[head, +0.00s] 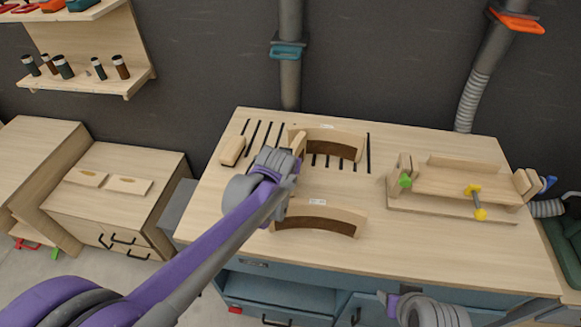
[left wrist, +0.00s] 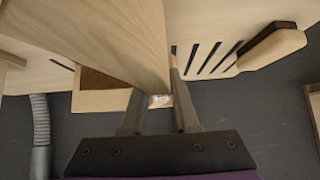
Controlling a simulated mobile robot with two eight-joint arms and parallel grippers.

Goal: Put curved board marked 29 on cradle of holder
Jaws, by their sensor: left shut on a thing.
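My left gripper (head: 290,168) is shut on a pale wooden board (left wrist: 115,35), which shows large between the fingers (left wrist: 158,110) in the left wrist view. In the head view my gripper hides most of this board. A curved board with a brown concave face (head: 345,151) stands at the back of the table, and another (head: 346,215) at the front. Both carry small white labels, too small to read, so I cannot tell which board is 29. The wooden holder (head: 450,187) with a green knob and a yellow clamp is at right. My right gripper (head: 393,305) is at the bottom edge, its fingers unclear.
The table (head: 225,215) has dark slots at the back, and a small wooden block (head: 232,151) lies left of them. The table between the boards and the holder is clear. A lower cabinet (head: 110,195) with two flat pieces stands at left.

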